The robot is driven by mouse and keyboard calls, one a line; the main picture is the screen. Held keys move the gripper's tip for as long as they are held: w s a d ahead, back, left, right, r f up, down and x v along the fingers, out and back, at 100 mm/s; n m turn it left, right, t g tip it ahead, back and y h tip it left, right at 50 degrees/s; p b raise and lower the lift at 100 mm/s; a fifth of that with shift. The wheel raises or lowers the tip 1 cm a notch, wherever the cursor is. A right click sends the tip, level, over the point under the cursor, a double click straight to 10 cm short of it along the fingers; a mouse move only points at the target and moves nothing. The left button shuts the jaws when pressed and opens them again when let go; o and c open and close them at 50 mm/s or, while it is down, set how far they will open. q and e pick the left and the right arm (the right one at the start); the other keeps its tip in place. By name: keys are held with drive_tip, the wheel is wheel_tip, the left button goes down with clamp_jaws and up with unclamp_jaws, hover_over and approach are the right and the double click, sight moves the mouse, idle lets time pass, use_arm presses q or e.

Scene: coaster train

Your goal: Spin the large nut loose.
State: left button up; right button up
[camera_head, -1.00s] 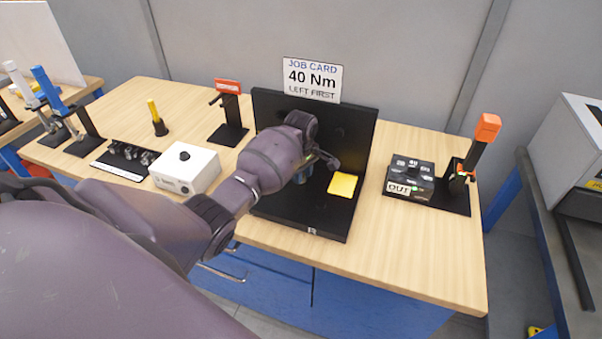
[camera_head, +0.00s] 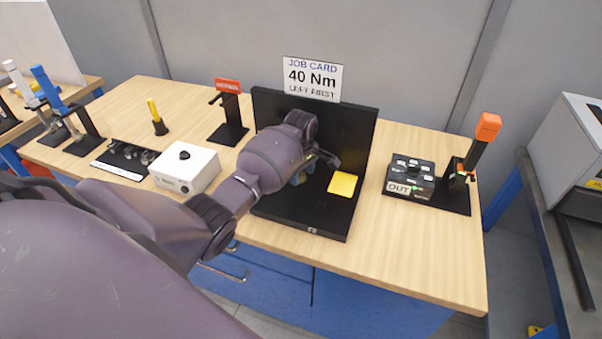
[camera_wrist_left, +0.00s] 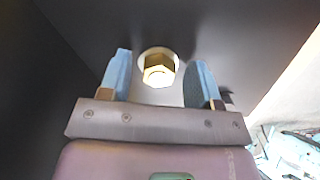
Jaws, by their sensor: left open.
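The large nut (camera_wrist_left: 158,70) is a brass-coloured hex on a pale round washer, seen in the left wrist view against a dark panel. My left gripper (camera_wrist_left: 160,78) is open, with one blue finger on each side of the nut and a gap to it on both sides. In the head view my left gripper (camera_head: 304,177) is in front of the black upright panel (camera_head: 345,125), mostly hidden by my own wrist. The nut is hidden in the head view. My right gripper is not in view.
A yellow pad (camera_head: 343,184) lies on the black fixture's base. A white box (camera_head: 185,168) stands left of it, and a dark control box (camera_head: 409,176) with an orange-topped tool (camera_head: 486,128) stands to the right. A job card (camera_head: 312,79) reads 40 Nm, left first.

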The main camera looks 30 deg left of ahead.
sight(301, 174)
use_arm(q)
wheel_tip(301, 174, up, 11)
drive_tip(key=shift+f, duration=0.2)
idle(0.5)
